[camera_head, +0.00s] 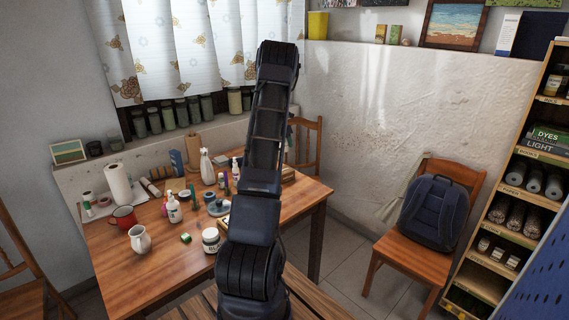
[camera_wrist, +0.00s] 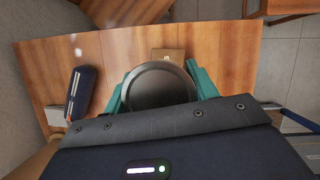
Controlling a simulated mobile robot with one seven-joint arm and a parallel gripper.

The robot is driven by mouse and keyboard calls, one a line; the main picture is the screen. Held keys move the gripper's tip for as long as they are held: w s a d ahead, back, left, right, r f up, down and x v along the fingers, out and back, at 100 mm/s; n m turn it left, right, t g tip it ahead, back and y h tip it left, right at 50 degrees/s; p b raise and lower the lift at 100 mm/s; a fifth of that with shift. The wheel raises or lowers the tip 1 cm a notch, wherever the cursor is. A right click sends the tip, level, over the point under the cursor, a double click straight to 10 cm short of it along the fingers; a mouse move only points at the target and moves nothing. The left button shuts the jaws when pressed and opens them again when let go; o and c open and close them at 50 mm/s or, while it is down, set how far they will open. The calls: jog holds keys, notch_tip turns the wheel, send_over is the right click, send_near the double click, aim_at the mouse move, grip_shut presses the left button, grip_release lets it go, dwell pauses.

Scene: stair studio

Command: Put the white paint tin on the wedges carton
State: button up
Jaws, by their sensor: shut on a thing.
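My gripper (camera_wrist: 160,88) shows in the wrist view with its teal fingers shut on a round tin (camera_wrist: 160,85). Only the dark grey top and rim of the tin show, so its side colour and label are hidden. A small brown carton (camera_wrist: 167,55) with a pale mark on it lies just beyond the tin, partly covered by it; I take it for the wedges carton, but its print is too small to read. The tin appears above the wooden table; the gap to the carton cannot be told. In the head view my arm hides the gripper and tin.
A dark blue box-like thing (camera_wrist: 82,92) lies left of my gripper. The table (camera_head: 155,270) holds a white jug (camera_head: 140,240), a red mug (camera_head: 124,217), a lidded jar (camera_head: 211,240), bottles and a paper roll (camera_head: 118,184). A chair with a backpack (camera_head: 434,212) stands right.

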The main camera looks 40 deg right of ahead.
notch_tip(320, 180, down, 12)
jog(key=shift+r, duration=0.15)
dwell(0.4)
jog(key=o, duration=1.2)
